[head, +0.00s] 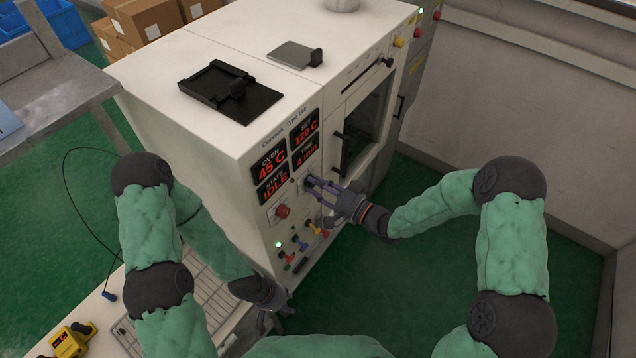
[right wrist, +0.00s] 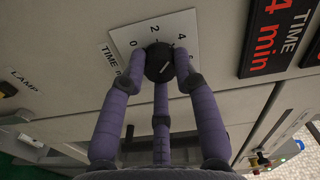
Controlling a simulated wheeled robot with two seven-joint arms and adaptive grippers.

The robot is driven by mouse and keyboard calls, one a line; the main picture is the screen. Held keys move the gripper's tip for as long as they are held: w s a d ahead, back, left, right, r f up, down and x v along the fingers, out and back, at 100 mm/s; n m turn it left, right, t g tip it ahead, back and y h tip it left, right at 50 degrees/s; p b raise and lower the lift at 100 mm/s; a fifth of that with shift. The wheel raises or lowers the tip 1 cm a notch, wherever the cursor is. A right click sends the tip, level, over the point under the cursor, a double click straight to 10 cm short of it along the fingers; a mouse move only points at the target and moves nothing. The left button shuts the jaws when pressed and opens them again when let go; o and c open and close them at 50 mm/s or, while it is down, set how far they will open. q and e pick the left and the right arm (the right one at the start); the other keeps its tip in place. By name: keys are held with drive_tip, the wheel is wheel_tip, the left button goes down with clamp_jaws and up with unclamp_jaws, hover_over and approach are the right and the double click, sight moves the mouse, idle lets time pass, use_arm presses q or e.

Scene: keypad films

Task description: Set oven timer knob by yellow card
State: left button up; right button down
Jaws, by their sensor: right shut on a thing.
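The black timer knob (right wrist: 158,62) sits on a white dial plate (right wrist: 125,38) with the numbers 0, 2, 4 and 6. It has a short pale mark; its exact aim is hard to read. My right gripper (head: 314,184) is shut on the knob; in the right wrist view its purple fingers (right wrist: 160,80) close around it. The TIME display (head: 308,157) reads 4 min, and it also shows in the right wrist view (right wrist: 275,35). My left gripper (head: 276,302) hangs low by the oven's front; its jaw state is unclear. I see no yellow card.
A black tray (head: 230,90) lies on top. A yellow device (head: 72,340) is at the lower left. Green floor (head: 440,270) is open at right.

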drive_tip(key=shift+m, duration=0.8)
drive_tip(key=shift+p, duration=0.3)
drive_tip(key=c, duration=1)
unclamp_jaws()
drive_tip(key=shift+o, duration=0.2)
drive_tip(key=v, duration=1.2)
